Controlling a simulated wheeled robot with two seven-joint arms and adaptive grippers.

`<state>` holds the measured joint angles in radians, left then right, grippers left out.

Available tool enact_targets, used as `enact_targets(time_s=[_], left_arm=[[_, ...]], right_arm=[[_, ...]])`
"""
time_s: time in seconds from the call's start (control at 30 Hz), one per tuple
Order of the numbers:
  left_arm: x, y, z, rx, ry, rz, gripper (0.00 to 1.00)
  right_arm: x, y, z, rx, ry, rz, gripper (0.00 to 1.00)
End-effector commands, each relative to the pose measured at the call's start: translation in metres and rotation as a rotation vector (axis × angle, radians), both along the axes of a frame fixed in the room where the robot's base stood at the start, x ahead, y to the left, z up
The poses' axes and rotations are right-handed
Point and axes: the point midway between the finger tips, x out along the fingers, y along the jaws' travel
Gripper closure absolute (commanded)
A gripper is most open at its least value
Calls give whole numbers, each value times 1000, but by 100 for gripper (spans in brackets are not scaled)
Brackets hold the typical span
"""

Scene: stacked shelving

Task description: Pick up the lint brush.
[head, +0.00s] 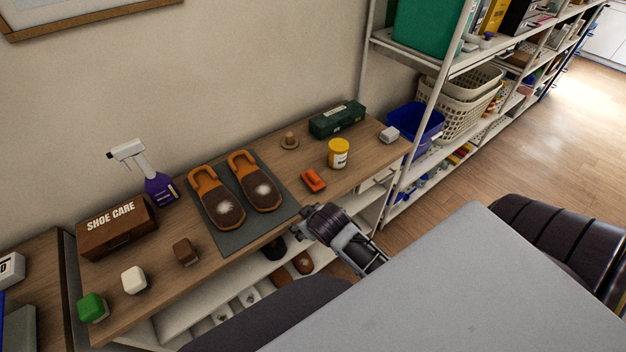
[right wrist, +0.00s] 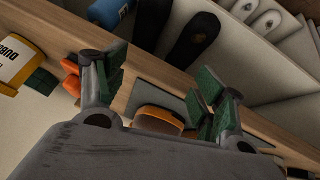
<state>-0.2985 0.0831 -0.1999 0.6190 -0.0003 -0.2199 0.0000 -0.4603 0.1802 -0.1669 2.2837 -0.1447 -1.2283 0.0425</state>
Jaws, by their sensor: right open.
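A small orange-red object (head: 314,180), which looks like the lint brush, lies on the wooden bench top right of the grey mat. In the right wrist view part of the orange-red object (right wrist: 71,86) shows beside the left finger, partly hidden by it. My right gripper (head: 306,224) is at the bench's front edge, nearer me than the orange-red object and apart from it in the head view. Its fingers (right wrist: 162,92) are spread and nothing is between them. My left gripper is not in view.
Orange slippers (head: 218,198) lie on the grey mat (head: 238,237). A yellow jar (head: 339,154), green case (head: 337,120), spray bottle (head: 158,186), shoe-care box (head: 116,230) and brown block (head: 185,251) stand on the bench. A shelf with shoes (head: 303,262) lies below. A rack upright (head: 428,112) stands right.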

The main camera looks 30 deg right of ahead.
Motion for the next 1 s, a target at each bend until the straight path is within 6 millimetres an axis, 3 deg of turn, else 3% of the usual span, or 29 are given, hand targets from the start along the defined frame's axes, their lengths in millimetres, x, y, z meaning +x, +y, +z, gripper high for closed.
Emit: enact_targets(time_s=[0.27,0.47,0.7,1.0], left_arm=[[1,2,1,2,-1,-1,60],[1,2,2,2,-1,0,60],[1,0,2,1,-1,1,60],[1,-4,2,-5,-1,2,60]], right_arm=[[55,-3,51,-81,-238,43,30],[102,4,103,-161,-475,113,30],[146,25,171,-260,-767,245,30],[171,72,249,-381,-1096,475,30]])
